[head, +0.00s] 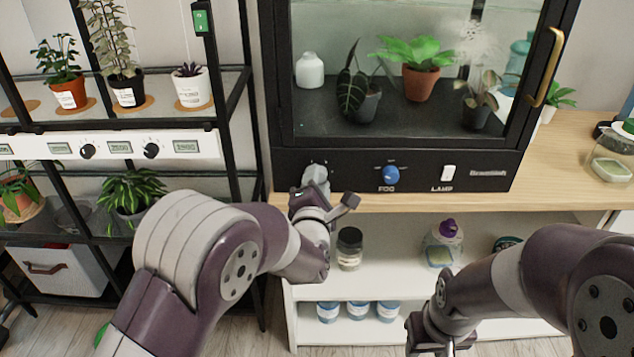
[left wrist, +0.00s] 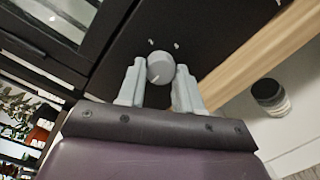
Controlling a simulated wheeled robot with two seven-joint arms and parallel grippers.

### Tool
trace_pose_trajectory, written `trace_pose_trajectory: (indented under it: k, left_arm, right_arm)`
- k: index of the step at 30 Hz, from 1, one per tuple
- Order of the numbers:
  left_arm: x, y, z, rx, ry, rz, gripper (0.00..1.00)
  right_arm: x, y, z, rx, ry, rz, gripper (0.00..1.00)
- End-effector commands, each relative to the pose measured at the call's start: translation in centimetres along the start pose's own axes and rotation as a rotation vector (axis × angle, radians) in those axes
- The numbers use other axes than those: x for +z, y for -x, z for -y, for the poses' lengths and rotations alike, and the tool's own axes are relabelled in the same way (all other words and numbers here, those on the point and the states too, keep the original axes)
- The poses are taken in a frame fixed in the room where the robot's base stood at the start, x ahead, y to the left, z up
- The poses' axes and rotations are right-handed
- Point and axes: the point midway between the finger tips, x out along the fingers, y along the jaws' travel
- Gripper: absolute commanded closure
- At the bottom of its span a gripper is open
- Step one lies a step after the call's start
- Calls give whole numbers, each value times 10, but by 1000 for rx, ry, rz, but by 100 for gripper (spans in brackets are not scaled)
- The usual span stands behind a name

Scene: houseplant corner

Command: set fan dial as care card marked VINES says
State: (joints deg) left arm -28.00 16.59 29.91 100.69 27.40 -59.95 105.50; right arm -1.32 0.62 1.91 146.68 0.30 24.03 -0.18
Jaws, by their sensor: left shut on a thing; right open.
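The round grey fan dial (left wrist: 160,66) shows in the left wrist view on the black front panel, with a thin pointer line on its face. My left gripper (head: 316,176) has its two fingers closed on either side of the dial. In the head view the gripper covers the dial and most of its markings. My right gripper (head: 440,338) is open and empty, low in front of the white shelf and partly cut off by the picture's edge. I cannot make out a care card marked VINES in either view.
The black panel (head: 440,182) also carries a blue FOG knob (head: 391,174) and a white LAMP switch (head: 448,172). The glass cabinet above holds several plants. A plant rack (head: 110,146) stands left. A dark-lidded jar (head: 349,248) sits on the shelf below.

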Motion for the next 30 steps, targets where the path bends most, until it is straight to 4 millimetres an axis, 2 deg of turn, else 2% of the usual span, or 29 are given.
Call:
trace_pose_trajectory:
  k: [14,30]
  left_arm:
    - [1,0,-1,-30,-393,-18,96]
    - [3,1,-3,-65,-905,-39,96]
  right_arm:
    - [0,4,0,0,0,0,57]
    - [-3,24,0,0,0,0,57]
